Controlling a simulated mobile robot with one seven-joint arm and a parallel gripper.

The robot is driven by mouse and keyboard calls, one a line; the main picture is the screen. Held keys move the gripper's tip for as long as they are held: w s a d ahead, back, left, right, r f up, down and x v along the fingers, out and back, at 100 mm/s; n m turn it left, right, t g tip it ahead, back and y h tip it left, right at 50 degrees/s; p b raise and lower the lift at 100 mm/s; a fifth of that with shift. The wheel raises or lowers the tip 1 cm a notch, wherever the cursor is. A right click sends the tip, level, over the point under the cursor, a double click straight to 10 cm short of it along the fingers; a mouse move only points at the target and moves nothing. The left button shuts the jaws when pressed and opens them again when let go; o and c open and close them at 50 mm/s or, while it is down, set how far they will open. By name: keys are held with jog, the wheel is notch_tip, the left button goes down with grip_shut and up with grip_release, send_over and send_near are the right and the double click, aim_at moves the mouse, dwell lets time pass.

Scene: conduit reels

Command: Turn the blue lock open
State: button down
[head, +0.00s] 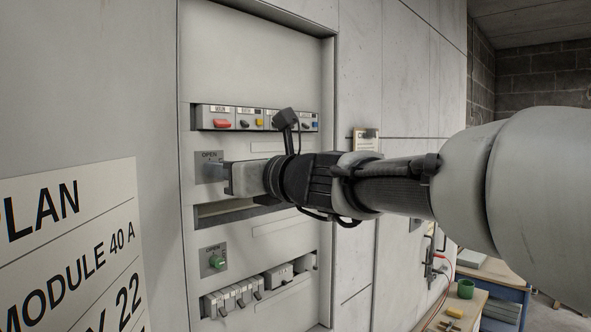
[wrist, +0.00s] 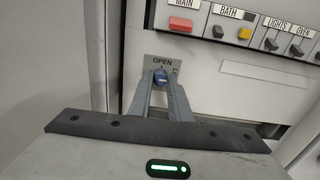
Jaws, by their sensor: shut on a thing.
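The blue lock (wrist: 160,77) is a small round knob on a grey plate marked OPEN (wrist: 162,62) in the wrist view. My gripper (wrist: 160,83) is shut on the knob, with one finger on each side of it. In the head view my gripper (head: 222,172) reaches in from the right to the upper OPEN plate (head: 206,158) and hides the knob there. Just how far the knob is turned is hard to tell.
A row of labelled switches (head: 222,124), red, black and yellow, runs above the lock. A green knob (head: 217,262) on another OPEN plate sits below, over a row of grey breakers (head: 232,297). A printed sign (head: 70,255) stands at left. A bench holds a green mug (head: 466,289).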

jog(key=shift+f, duration=0.1)
jog(key=shift+n+h+b, duration=0.4)
jog(key=shift+n+b, duration=6.05)
jog(key=shift+n, duration=2.15)
jog(key=c, duration=1.6)
grip_release()
jog(key=shift+c, duration=0.2)
